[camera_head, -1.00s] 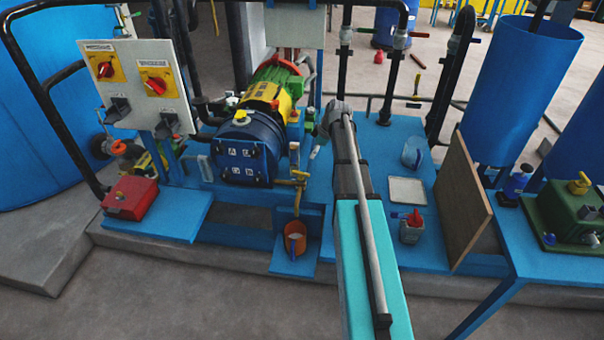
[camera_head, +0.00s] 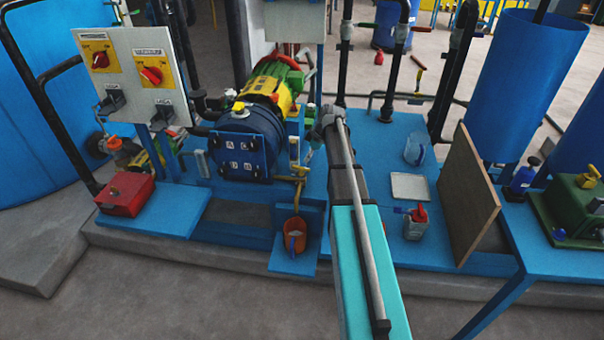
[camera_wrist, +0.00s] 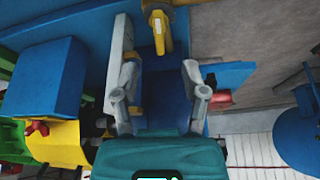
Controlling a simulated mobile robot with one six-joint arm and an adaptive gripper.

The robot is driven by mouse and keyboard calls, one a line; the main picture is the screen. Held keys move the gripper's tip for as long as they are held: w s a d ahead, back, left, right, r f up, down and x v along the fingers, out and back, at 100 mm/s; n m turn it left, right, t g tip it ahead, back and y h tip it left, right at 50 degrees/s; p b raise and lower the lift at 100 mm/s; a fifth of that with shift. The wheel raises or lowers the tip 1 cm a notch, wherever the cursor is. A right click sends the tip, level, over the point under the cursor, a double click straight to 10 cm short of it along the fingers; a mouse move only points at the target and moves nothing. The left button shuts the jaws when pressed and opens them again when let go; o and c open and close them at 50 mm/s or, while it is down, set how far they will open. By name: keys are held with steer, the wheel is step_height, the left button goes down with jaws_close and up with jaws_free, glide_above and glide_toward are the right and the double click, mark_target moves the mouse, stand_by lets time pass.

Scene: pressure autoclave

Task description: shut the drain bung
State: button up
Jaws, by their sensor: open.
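A brass-yellow drain fitting with a lever (camera_head: 298,181) stands at the front of the blue pump body, above an orange cup (camera_head: 294,236). I cannot make out which part of it is the bung. In the wrist view a yellow fitting (camera_wrist: 158,28), which looks like the same one, lies ahead at the top, just beyond the fingers. My gripper (camera_wrist: 156,62) is open, its two grey fingers apart with nothing clearly held between them. In the head view the gripper is hidden behind my arm.
A panel with two red switches (camera_head: 127,75) and a red box (camera_head: 127,194) are at left. A red-capped bottle (camera_head: 416,224), a clear jug (camera_head: 415,148) and an upright brown board (camera_head: 468,198) stand right of my arm. The floor in front is clear.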

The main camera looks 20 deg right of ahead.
mark_target(302, 169)
steer(key=shift+b+x, duration=3.5)
steer(key=shift+x, duration=0.6)
jaws_close()
steer(key=shift+d, duration=0.1)
